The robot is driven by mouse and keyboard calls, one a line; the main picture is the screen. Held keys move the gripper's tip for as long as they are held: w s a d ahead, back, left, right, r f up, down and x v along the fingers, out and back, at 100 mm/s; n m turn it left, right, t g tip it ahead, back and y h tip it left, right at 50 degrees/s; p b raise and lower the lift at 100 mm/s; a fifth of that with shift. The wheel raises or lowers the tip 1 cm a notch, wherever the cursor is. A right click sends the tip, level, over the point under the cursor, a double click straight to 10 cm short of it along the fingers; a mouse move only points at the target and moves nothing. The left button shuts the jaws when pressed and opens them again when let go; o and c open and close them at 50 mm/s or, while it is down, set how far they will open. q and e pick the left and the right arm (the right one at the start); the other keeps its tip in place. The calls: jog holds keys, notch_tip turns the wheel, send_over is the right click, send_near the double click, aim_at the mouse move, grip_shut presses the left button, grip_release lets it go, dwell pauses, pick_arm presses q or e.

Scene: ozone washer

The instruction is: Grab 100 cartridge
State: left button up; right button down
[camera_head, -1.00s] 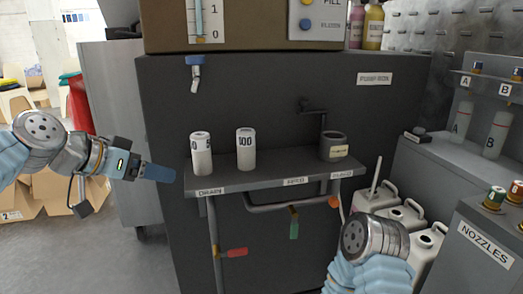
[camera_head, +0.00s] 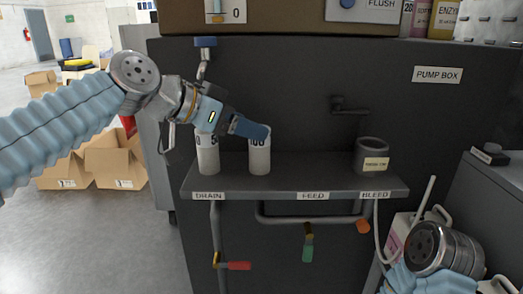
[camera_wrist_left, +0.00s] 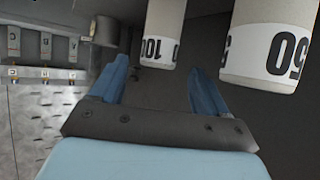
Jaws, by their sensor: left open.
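The 100 cartridge (camera_head: 259,160) is a white cylinder with a printed band, standing upright on the grey shelf (camera_head: 290,180). The 50 cartridge (camera_head: 208,158) stands to its left, partly behind my left gripper. My left gripper (camera_head: 262,130) is open and covers part of the 100 cartridge's upper end in the head view. In the left wrist view, the 100 cartridge (camera_wrist_left: 163,30) lies in line with the gap between the blue fingers of my left gripper (camera_wrist_left: 160,75). The 50 cartridge (camera_wrist_left: 262,50) is just right of the right finger. My right gripper is out of view; only its arm shows.
A dark cup (camera_head: 371,158) stands at the shelf's right end. A blue-topped tap (camera_head: 205,45) hangs above the shelf's left part. A pump box wall (camera_head: 290,90) rises behind. The shelf between the 100 cartridge and the cup is clear.

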aim_at(260, 150)
pick_arm(q)
jog(key=x, duration=0.6)
jog(key=shift+d, duration=0.1)
jog(key=shift+s, duration=0.1)
jog(key=shift+c, duration=0.4)
jog(key=shift+r, duration=0.1)
jog(key=c, duration=1)
